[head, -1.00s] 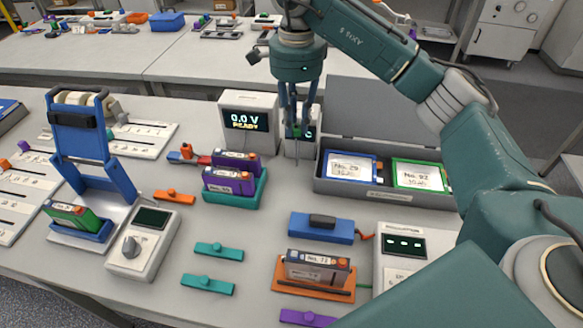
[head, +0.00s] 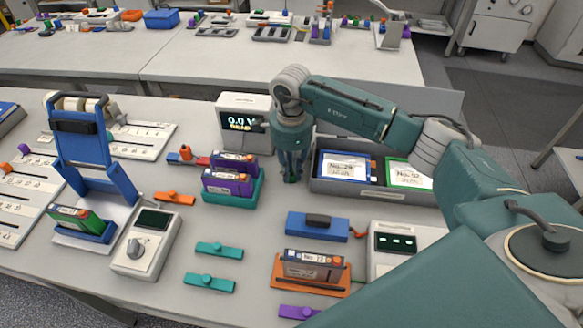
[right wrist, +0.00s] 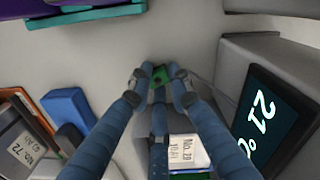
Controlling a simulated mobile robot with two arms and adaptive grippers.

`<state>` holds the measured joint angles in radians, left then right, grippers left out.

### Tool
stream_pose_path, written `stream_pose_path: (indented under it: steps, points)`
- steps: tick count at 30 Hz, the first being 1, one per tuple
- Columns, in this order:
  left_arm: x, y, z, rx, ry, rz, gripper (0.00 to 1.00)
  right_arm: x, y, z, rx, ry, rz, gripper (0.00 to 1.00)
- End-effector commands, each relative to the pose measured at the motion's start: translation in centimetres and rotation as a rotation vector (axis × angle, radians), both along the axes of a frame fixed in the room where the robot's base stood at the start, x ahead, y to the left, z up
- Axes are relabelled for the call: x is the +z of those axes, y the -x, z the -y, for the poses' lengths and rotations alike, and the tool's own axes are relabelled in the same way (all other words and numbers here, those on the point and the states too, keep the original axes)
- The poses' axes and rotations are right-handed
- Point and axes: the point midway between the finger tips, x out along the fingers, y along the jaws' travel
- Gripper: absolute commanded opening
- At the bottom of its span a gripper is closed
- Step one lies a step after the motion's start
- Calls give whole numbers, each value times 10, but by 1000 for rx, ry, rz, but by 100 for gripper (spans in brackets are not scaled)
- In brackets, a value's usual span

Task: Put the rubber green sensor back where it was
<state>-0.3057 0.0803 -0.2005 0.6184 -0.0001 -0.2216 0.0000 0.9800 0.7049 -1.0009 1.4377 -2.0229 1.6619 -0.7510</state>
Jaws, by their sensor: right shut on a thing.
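The green sensor (head: 291,178) is a small piece between the fingertips of my right gripper (head: 290,172) in the head view. The right wrist view shows the green sensor (right wrist: 159,75) with the fingertips of the right gripper (right wrist: 160,72) closed on it, above bare tabletop. A thin grey line, perhaps its cable, runs from near the fingers toward a grey box with a "21°" display (right wrist: 270,115). Whether the sensor touches the table I cannot tell. My left gripper is not in view.
A purple battery in a teal holder (head: 233,190) stands left of my right gripper, and a grey tray (head: 400,198) with blue and green framed cells lies to its right. A white "0.0 V" box (head: 244,115) is behind. Bare table lies in front, before the blue block (head: 318,226).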

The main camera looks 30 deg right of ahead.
Motion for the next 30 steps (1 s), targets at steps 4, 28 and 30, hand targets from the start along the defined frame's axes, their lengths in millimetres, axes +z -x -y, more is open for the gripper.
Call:
stream_pose_path:
  steps: [4,28,30]
  points:
    - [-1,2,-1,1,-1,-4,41,0,0,0,0,0,1,0]
    - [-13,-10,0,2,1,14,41,28,-2,1,1,1,8,38]
    - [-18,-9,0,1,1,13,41,44,-3,1,-1,0,8,38]
